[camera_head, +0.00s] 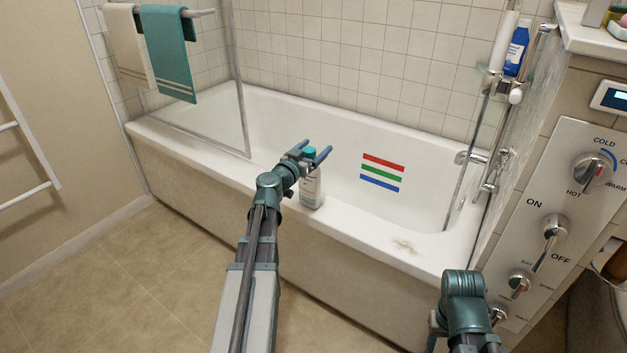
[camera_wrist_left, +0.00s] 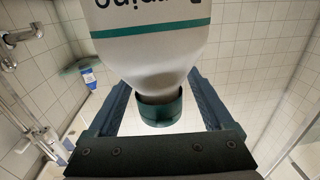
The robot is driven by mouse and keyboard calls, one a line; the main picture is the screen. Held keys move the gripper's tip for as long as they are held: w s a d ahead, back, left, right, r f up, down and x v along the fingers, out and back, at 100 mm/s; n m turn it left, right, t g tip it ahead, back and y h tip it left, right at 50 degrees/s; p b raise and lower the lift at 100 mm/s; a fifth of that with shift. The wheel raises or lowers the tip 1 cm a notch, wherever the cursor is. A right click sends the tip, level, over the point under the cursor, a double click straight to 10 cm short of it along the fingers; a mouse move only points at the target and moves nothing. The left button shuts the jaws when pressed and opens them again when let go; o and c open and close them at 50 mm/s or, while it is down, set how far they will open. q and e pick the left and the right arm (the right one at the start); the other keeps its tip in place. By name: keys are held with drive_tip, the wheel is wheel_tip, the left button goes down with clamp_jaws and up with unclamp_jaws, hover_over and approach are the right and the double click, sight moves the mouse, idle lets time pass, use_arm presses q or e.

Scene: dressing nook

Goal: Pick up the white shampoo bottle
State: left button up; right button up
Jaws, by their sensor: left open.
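The white shampoo bottle (camera_head: 311,190) with a teal cap stands upright on the front rim of the bathtub. My left gripper (camera_head: 312,153) is open at the bottle's top, with its blue fingers on either side of the teal cap. In the left wrist view the bottle (camera_wrist_left: 155,55) appears upside down, its cap (camera_wrist_left: 160,109) between the spread fingers (camera_wrist_left: 160,105). I see no finger closed on it. My right arm shows at the lower right of the head view; the fingers of its gripper cannot be made out.
The bathtub (camera_head: 230,165) has a glass panel at left with two towels (camera_head: 168,50). A blue bottle (camera_head: 516,48) sits on a shelf by the shower rail. A control panel (camera_head: 560,220) stands at right. The tub rim beside the bottle is clear.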

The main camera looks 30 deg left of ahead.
use_arm(q)
clamp_jaws()
idle(1.3)
